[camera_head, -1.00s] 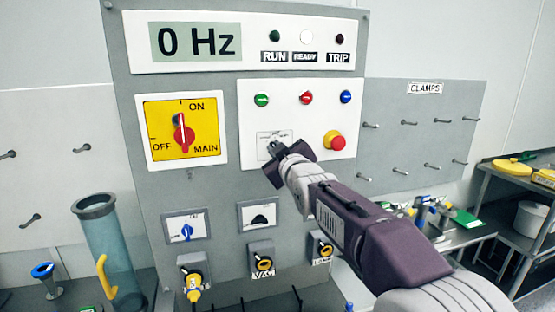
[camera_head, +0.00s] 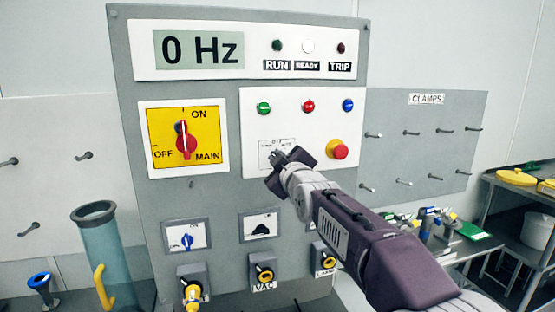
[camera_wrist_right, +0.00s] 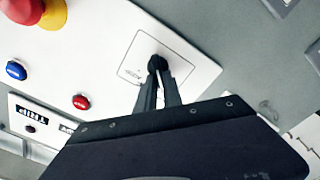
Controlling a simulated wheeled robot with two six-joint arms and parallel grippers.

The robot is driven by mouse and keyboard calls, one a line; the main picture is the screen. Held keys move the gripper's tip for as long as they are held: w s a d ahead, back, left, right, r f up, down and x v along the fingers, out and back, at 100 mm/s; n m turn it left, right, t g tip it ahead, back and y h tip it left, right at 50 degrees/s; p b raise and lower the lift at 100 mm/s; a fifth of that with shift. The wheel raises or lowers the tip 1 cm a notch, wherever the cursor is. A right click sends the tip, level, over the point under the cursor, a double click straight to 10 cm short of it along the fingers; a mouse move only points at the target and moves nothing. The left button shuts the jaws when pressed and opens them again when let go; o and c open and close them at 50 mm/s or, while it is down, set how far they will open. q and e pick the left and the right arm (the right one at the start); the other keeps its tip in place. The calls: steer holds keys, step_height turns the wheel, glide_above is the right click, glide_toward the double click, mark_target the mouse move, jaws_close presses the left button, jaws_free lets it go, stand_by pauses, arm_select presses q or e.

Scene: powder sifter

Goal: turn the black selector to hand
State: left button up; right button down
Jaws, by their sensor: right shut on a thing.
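The black selector (camera_wrist_right: 157,60) sits on a small outlined plate on the white control panel. In the right wrist view my right gripper (camera_wrist_right: 156,68) is shut on it, with both fingertips at the knob. In the head view my right gripper (camera_head: 275,160) reaches the plate from the lower right and hides most of the selector. The plate's label (camera_head: 278,142) is partly covered and too small to read surely. My left gripper is not in view.
Close by are the red emergency stop (camera_head: 340,151), green button (camera_head: 263,108), red button (camera_head: 308,106) and blue button (camera_head: 347,105). A yellow main switch (camera_head: 186,140) is at left. A display (camera_head: 198,50) reads 0 Hz.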

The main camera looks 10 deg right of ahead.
steer(key=c, duration=1.5)
jaws_free()
steer(key=s+b, duration=0.1)
steer(key=s, duration=0.8)
steer(key=shift+d+f, duration=0.1)
steer(key=shift+d, duration=0.05)
steer(key=shift+w, duration=0.1)
